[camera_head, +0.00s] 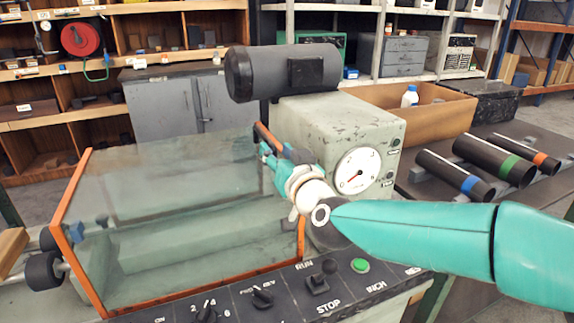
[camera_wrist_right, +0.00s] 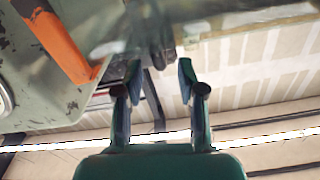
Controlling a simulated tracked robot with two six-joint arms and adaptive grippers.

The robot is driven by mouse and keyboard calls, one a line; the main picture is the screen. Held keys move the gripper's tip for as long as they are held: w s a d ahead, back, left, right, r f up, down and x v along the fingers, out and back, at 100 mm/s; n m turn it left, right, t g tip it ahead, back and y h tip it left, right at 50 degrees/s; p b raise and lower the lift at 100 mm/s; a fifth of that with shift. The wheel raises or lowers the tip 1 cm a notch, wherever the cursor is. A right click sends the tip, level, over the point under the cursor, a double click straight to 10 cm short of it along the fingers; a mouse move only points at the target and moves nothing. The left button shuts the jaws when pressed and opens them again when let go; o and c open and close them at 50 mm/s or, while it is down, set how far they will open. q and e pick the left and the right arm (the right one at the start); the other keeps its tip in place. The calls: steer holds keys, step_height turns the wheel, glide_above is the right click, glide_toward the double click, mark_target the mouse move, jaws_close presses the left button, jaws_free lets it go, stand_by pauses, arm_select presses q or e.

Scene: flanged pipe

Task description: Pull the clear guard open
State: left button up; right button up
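The clear guard (camera_head: 170,190) is a see-through box cover with orange edge strips over the machine bed in the head view. One orange strip (camera_head: 75,235) runs down its left end. Another shows at its right end, partly behind my right arm. My right gripper (camera_head: 268,152) is at the guard's upper right edge, beside the grey machine head. In the right wrist view its two fingers (camera_wrist_right: 157,75) are apart, with a gap between them. Dark parts show beyond the fingertips, and I cannot tell whether the fingers touch the guard. My left gripper is not in view.
The grey machine housing (camera_head: 335,125) with a dial and a dark motor (camera_head: 283,72) stands right of the guard. A control panel (camera_head: 285,295) with knobs and buttons runs along the front. Dark pipes (camera_head: 495,160) with coloured bands lie at the right.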

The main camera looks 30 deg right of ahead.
steer(key=s, duration=0.6)
steer(key=shift+a, duration=0.4)
